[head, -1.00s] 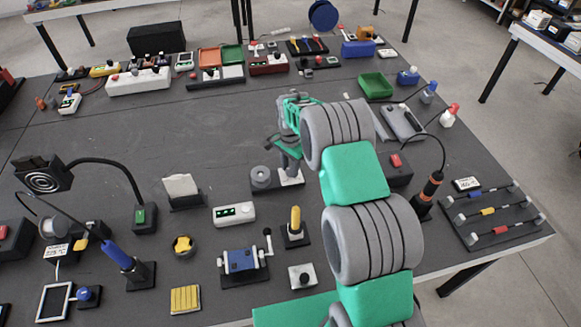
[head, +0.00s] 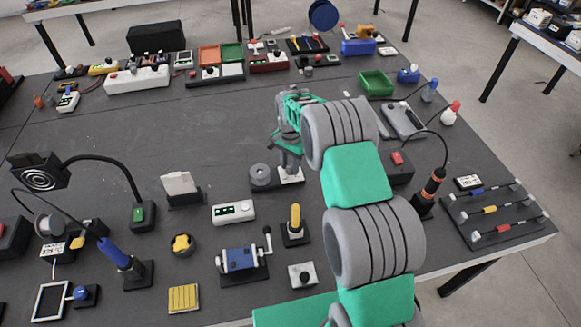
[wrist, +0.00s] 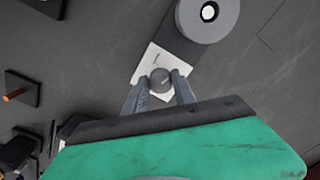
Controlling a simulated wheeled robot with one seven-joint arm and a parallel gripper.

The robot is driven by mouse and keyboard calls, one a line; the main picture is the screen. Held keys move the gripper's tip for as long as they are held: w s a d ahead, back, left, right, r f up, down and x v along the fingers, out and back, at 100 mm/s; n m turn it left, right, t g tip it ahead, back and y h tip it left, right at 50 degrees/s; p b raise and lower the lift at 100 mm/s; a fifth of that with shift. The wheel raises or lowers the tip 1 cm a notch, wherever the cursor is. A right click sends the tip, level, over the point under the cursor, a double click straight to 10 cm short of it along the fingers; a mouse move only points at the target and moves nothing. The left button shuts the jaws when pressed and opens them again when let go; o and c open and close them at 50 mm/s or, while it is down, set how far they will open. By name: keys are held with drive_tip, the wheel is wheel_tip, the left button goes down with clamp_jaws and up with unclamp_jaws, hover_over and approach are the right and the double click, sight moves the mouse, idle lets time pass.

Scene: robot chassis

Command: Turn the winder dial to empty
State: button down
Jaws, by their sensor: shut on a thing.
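The winder is a dark base with a large grey round spool (wrist: 208,14) and a white plate (wrist: 147,66) carrying a small dark grey dial (wrist: 160,80). My gripper (wrist: 160,82) points down at the plate, with one finger on each side of the dial, shut on it. In the head view, the winder's grey spool (head: 261,176) is left of my gripper (head: 290,168), and the white plate (head: 292,178) shows under the fingers. The dial is hidden in the head view. The plate's lettering is too small to read.
A white box with a display (head: 233,212), a yellow lever on a black base (head: 295,225) and a blue cranked device (head: 241,260) stand nearer the front. A black box with a red button (head: 397,166) is to the right.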

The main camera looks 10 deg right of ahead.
sight(291, 167)
drive_tip(key=n+b, duration=0.4)
drive_tip(key=n, duration=0.2)
drive_tip(key=shift+d+f, duration=0.1)
drive_tip(key=n+b, duration=0.1)
drive_tip(key=n, duration=0.4)
drive_tip(key=shift+d+n+b, duration=0.1)
drive_tip(key=shift+n+b, duration=0.2)
drive_tip(key=shift+b, duration=0.05)
drive_tip(key=c, duration=1)
unclamp_jaws()
wheel_tip(291, 167, up, 8)
drive_tip(key=shift+r+b, duration=0.1)
drive_tip(key=shift+b, duration=0.4)
